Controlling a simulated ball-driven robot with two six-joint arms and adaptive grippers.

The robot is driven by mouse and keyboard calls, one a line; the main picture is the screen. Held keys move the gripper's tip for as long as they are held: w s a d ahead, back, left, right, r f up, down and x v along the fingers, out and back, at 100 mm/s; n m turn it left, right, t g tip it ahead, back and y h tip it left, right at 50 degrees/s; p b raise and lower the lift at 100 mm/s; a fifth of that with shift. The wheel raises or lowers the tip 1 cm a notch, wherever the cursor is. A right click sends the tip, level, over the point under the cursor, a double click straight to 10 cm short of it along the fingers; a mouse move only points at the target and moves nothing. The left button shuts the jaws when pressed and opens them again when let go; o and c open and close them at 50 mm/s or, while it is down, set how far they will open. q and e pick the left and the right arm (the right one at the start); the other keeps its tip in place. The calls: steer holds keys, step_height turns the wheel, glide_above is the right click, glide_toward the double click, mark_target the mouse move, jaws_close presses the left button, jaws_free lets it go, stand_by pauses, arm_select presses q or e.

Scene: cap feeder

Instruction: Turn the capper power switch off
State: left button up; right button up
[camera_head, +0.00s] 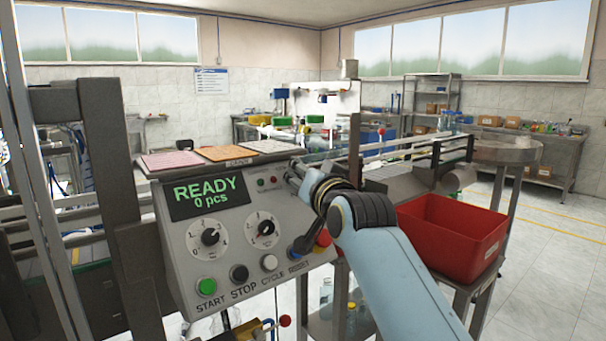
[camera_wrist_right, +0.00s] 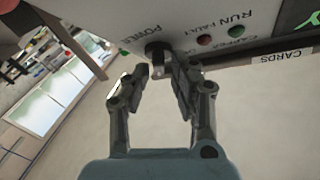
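The grey capper control panel (camera_head: 235,235) has a screen reading READY, 0 pcs. In the right wrist view, the dark power switch knob (camera_wrist_right: 157,48) sits under the POWER label on the panel face (camera_wrist_right: 195,22). My right gripper (camera_wrist_right: 158,75) is open, with its fingertips apart close to the knob, the right one nearest. I cannot tell whether either finger touches it. In the head view, my right gripper (camera_head: 298,176) is at the panel's upper right and hides the switch. My left gripper is not in view.
The panel has two dials, a green START button (camera_head: 206,287) and a red knob (camera_head: 323,238) beside my right arm. Coloured cards (camera_head: 216,153) lie on its top. A red bin (camera_head: 450,235) stands right of my arm. Floor is clear at far right.

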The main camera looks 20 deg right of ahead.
steer(key=shift+a, duration=0.1)
steer(key=shift+c, duration=1.2)
jaws_close()
steer(key=shift+f, duration=0.1)
steer(key=shift+n, duration=0.3)
steer(key=shift+f+n+y+b, duration=0.1)
steer(key=shift+n+y+b, duration=0.4)
steer(key=shift+b, duration=0.2)
steer(key=n+y+b, duration=0.2)
steer(key=n+b, duration=0.2)
steer(key=b, duration=0.1)
steer(key=n+g+y+b, duration=0.1)
steer(key=n+y+b, duration=0.2)
steer(key=n+b, duration=0.1)
steer(key=n+g+y+b, duration=0.1)
steer(key=n+y+b, duration=0.2)
steer(key=b, duration=0.4)
steer(key=shift+w+d+n, duration=0.1)
steer(key=shift+d+n, duration=0.25)
steer(key=shift+n, duration=0.55)
steer(key=shift+r+n+g+y+b, duration=0.25)
steer(key=shift+n+g+y+b, duration=0.45)
steer(key=shift+n+b, duration=0.4)
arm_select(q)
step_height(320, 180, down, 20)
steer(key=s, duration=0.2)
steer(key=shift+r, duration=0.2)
arm_select(e)
steer(key=shift+r+n, duration=0.15)
steer(key=shift+n, duration=0.15)
